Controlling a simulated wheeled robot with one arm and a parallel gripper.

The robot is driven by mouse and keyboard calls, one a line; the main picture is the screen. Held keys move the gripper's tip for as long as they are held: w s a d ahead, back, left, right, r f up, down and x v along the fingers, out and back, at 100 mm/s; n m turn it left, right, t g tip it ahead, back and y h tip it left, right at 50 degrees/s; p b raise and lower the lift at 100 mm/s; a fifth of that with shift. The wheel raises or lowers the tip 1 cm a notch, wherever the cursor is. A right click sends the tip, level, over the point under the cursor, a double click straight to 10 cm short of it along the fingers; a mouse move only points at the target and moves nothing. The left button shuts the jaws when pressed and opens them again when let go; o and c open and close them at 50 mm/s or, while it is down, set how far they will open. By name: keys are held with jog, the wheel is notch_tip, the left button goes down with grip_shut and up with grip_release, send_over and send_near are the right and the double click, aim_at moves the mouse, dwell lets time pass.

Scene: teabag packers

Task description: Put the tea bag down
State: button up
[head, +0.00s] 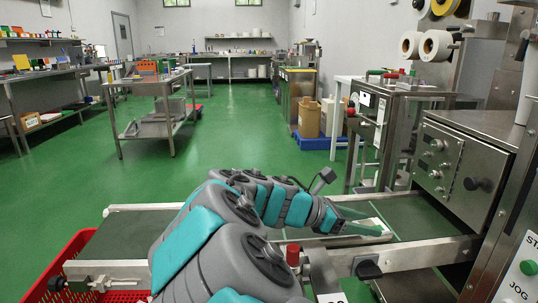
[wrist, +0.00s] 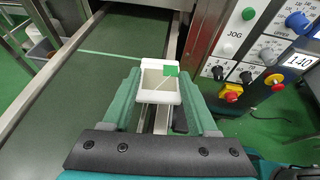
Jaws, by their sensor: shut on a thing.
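The tea bag (wrist: 152,94) is pale with a white border and a green tag, and it shows in the wrist view between the two green fingers of my gripper (wrist: 160,78). My gripper is shut on it. The conveyor belt (wrist: 75,105) is dark green and lies below and to the left of the tea bag in the wrist view. In the head view my gripper (head: 372,222) reaches over the conveyor (head: 130,237) toward the machine at the right. The gap between the tea bag and the surface below cannot be judged.
A steel machine (head: 440,165) with knobs stands close by at the right of the belt. A control panel (wrist: 262,50) with knobs and a red stop button is near my gripper. A red crate (head: 55,272) sits below the belt's left end. Green floor (head: 240,140) is open behind.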

jog(key=w+n+t+y, duration=0.1)
jog(key=w+n+t, duration=0.1)
jog(key=w, duration=0.1)
jog(key=w+a+r+n+t+y+p, duration=0.1)
jog(key=w+n+t, duration=0.1)
jog(key=w, duration=0.2)
jog(key=w+n+t+p, duration=0.1)
jog(key=w+n+t, duration=0.1)
jog(key=w, duration=0.1)
jog(key=shift+w+a+r+y, duration=0.15)
jog(key=shift+w+a+y, duration=0.2)
jog(key=shift+a+y, duration=0.05)
jog(key=w+a+n+t+y, duration=0.1)
jog(key=w+n+t+p, duration=0.1)
jog(key=w+a+n+t+y, duration=0.1)
jog(key=shift+w+a+f+y, duration=0.3)
jog(key=shift+a+f, duration=0.05)
jog(key=a+n+y, duration=0.1)
jog(key=w+a+f+n+t+y+p, duration=0.1)
jog(key=a+n+y, duration=0.1)
jog(key=shift+w+a+f+t, duration=0.2)
jog(key=shift+w+f+t, duration=0.1)
jog(key=shift+t, duration=0.1)
jog(key=shift+a+f+n+y+p, duration=0.25)
jog(key=shift+a+n+y+p, duration=0.05)
jog(key=shift+n+y+p, duration=0.1)
jog(key=shift+a+f, duration=0.2)
jog(key=shift+f, duration=0.1)
